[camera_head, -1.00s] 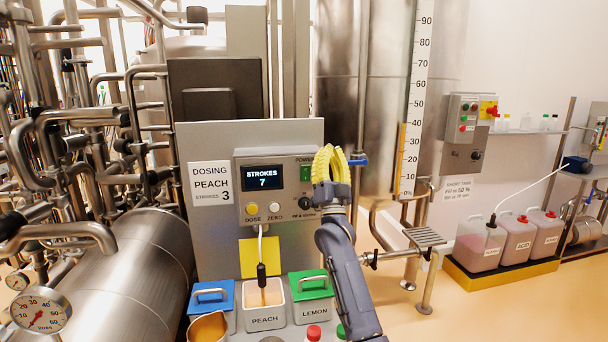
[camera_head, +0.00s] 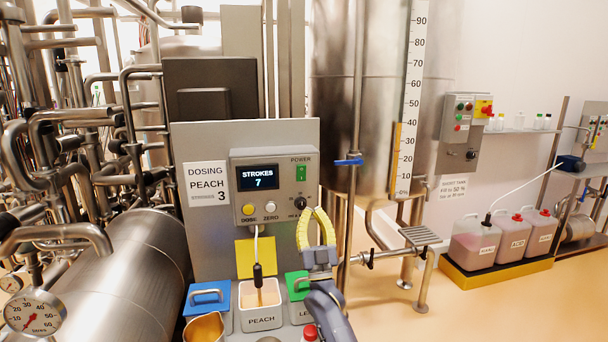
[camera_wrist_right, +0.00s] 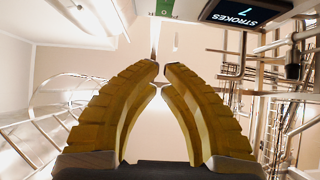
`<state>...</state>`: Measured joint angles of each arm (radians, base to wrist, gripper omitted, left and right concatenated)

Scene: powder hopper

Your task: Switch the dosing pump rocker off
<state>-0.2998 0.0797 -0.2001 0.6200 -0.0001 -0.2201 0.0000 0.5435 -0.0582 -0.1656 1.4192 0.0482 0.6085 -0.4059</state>
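The dosing pump's grey control box (camera_head: 240,205) carries a green rocker (camera_head: 301,173) under the word POWER. The rocker is uncovered in the head view; its tilt is too small to tell. The box's display (camera_head: 258,177) reads STROKES 7. My right gripper (camera_head: 317,212) has yellow ribbed fingers. It is below and slightly right of the rocker, near the box's lower right corner, and empty. In the right wrist view its fingertips (camera_wrist_right: 161,68) nearly meet, with a thin gap, and the display shows at the top. My left gripper is not in view.
A dark knob (camera_head: 300,203) sits below the rocker, and yellow and white buttons are at the box's lower left. An open peach bin (camera_head: 262,319) stands below between blue-lidded and green-lidded bins. A pipe with a blue valve handle (camera_head: 348,162) rises to the right.

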